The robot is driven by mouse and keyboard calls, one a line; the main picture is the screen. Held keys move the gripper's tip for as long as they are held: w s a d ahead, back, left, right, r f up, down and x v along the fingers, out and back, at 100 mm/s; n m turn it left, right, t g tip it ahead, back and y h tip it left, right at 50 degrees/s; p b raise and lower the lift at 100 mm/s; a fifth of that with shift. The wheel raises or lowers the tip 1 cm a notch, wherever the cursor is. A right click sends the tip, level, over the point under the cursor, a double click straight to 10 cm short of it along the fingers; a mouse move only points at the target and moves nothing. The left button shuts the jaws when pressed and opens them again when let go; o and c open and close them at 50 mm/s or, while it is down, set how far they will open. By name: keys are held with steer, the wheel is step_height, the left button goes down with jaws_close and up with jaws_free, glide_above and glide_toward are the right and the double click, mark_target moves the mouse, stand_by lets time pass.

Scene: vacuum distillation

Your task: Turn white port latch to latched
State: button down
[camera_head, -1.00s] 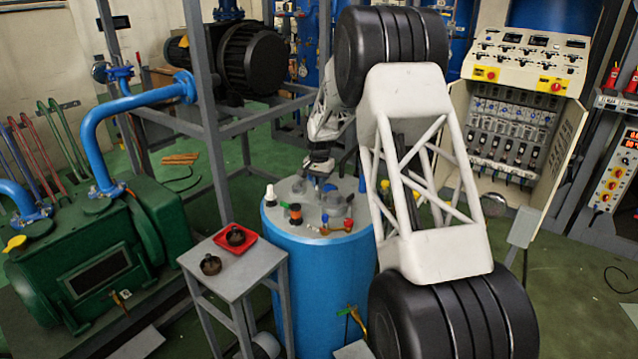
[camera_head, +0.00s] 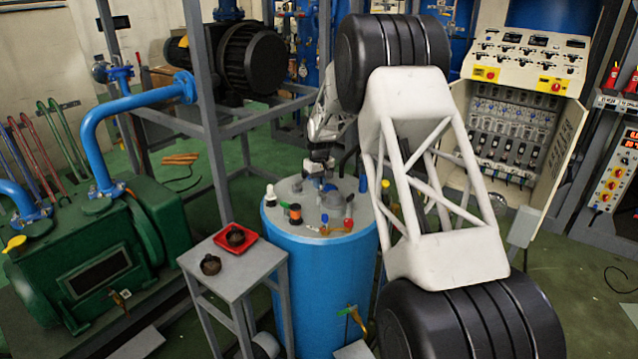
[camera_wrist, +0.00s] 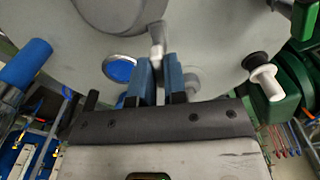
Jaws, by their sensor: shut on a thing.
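In the wrist view a pale grey-white latch handle (camera_wrist: 157,38) rises from the grey lid (camera_wrist: 215,55) of the blue tank. My gripper (camera_wrist: 160,78) is shut on its lower end, one blue fingertip on each side. The fingers hide the gripped part, so the exact latch angle cannot be told. In the head view my gripper (camera_head: 319,168) is low over the back of the tank lid (camera_head: 312,222), and the latch is too small to make out there.
A white knob on a black base (camera_wrist: 266,80) stands to the right in the wrist view. A round blue-faced port (camera_wrist: 119,70) is left of the fingers. An orange-and-black fitting (camera_head: 295,213) and a red knob (camera_head: 348,223) stand on the lid. A side table (camera_head: 225,265) holds a red tray (camera_head: 236,240).

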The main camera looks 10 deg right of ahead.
steer(key=n, duration=0.4)
steer(key=shift+r+n, duration=0.1)
steer(key=shift+n, duration=0.3)
steer(key=c, duration=1.2)
jaws_free()
steer(key=shift+o, duration=0.2)
steer(key=shift+r, duration=3.85)
